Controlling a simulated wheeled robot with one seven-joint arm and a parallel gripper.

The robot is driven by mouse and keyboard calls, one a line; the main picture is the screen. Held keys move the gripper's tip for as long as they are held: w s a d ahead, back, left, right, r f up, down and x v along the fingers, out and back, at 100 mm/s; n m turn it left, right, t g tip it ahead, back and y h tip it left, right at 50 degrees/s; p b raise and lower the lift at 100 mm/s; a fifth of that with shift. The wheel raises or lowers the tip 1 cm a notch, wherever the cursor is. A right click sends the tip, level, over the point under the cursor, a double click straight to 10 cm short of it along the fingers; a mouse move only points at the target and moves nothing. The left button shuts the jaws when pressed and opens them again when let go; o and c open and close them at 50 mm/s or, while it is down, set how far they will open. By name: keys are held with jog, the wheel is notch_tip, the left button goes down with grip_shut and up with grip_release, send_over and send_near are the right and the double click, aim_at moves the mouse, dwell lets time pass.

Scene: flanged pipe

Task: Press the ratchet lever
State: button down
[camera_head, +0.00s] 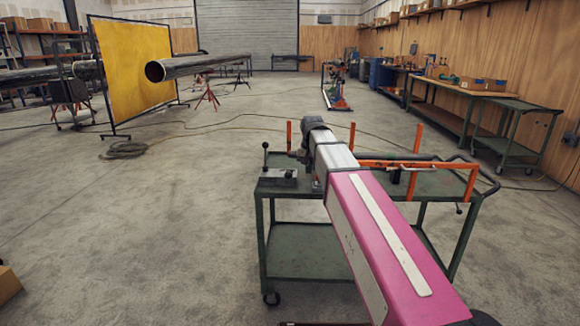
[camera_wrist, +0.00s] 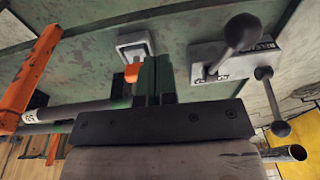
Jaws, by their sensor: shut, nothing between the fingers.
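A grey metal block (camera_wrist: 205,65) with worn lettering sits on the green cart top, in the upper right of the wrist view. Two levers with dark ball knobs rise from it, one knob (camera_wrist: 243,32) near the camera and one (camera_wrist: 281,128) on a thin rod. In the head view the lever (camera_head: 265,158) stands upright at the cart's left edge. I cannot tell which lever is the ratchet lever. My gripper (camera_wrist: 153,65) is shut and empty, left of the block and apart from both knobs. In the head view my arm hides the fingers.
A small grey box (camera_wrist: 134,45) with an orange piece lies close by my fingers.

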aim_at(289, 173)
jog(key=w+a+r, duration=0.1)
jog(key=a+r, duration=0.2)
jog(key=r, duration=0.3)
jog(key=w+a+r, duration=0.2)
jog(key=r, duration=0.5)
jog(key=shift+a+r, duration=0.2)
jog(key=shift+a, duration=0.2)
jog(key=shift+f, duration=0.1)
jog(key=shift+a+f, duration=0.25)
jog(key=shift+f, duration=2)
jog(key=shift+a+f, duration=0.2)
jog(key=shift+f, duration=2.05)
jog(key=shift+a+f, duration=0.25)
jog(key=shift+f, duration=2)
